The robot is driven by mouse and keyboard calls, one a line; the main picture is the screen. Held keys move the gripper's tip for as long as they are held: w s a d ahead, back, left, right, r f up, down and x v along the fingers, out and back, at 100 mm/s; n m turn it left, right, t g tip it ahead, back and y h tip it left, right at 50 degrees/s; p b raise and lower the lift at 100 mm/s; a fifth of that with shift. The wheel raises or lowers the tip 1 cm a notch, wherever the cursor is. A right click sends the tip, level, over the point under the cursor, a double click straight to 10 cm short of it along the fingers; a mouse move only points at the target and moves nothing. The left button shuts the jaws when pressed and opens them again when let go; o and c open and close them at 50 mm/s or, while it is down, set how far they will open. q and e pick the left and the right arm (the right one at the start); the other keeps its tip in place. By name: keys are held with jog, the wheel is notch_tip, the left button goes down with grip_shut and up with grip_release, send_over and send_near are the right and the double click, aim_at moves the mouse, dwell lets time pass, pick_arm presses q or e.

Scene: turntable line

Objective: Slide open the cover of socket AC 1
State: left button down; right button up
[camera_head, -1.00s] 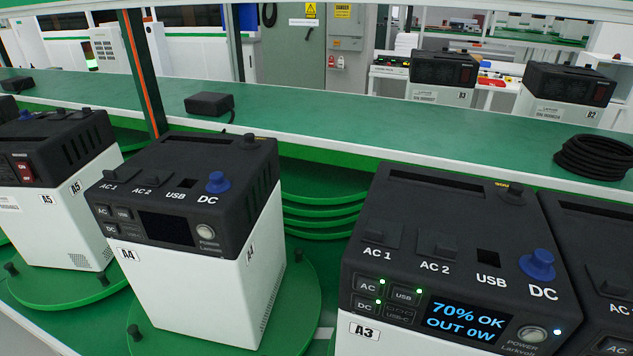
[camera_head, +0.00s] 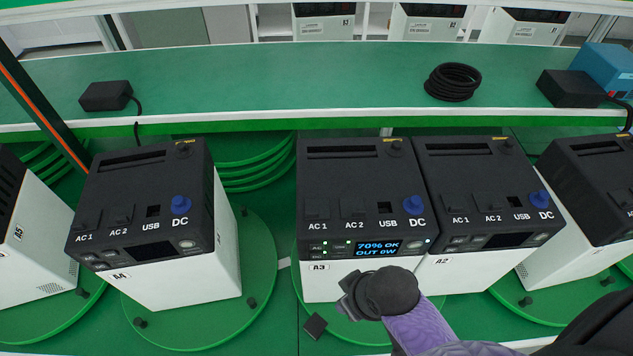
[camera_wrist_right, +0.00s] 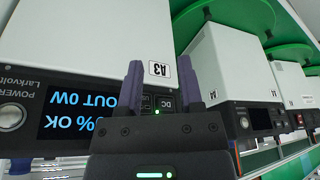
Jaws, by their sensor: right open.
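Power station A3 (camera_head: 345,170) stands upright, with a black top, white body and lit screen reading "70% OK OUT 0W". Its AC 1 socket cover (camera_head: 317,201) is a dark flap at the left of the top and looks closed. The AC 2 cover (camera_head: 352,204) is to its right. My right gripper (camera_head: 350,298) is low in front of A3's front face, below the panel. In the right wrist view, its two purple fingers (camera_wrist_right: 160,82) are apart and empty, near the A3 label and DC button. My left gripper is not in view.
Station A4 (camera_head: 150,180) stands on its own turntable to the left, with a gap before A3. Station A2 (camera_head: 470,170) is close against A3's right side. A black cable coil (camera_head: 452,82) lies on the green shelf (camera_head: 300,80) behind.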

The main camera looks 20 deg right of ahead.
aim_at(314, 212)
jog(key=w+r+n+y+p, duration=0.1)
jog(key=w+r+n, duration=0.2)
jog(key=r, duration=0.2)
jog(key=w+r+n+g+p, duration=0.1)
jog(key=w+r+n, duration=0.2)
jog(key=r, duration=0.1)
jog(key=w+a+r+n+y+p, duration=0.1)
jog(key=w+r+n, duration=0.2)
jog(key=r, duration=0.2)
jog(key=shift+w+r+y, duration=0.25)
jog(key=shift+r+y, duration=0.05)
jog(key=shift+r, duration=0.05)
jog(key=w+d+r+n+g, duration=0.1)
jog(key=w+d+r+n, duration=0.1)
jog(key=w+d+r, duration=0.15)
jog(key=x, duration=0.9)
jog(key=shift+a+f+p, duration=0.2)
jog(key=shift+a+p, duration=0.15)
jog(key=shift+a, duration=0.15)
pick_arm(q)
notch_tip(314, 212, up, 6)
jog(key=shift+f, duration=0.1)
pick_arm(e)
grip_shut()
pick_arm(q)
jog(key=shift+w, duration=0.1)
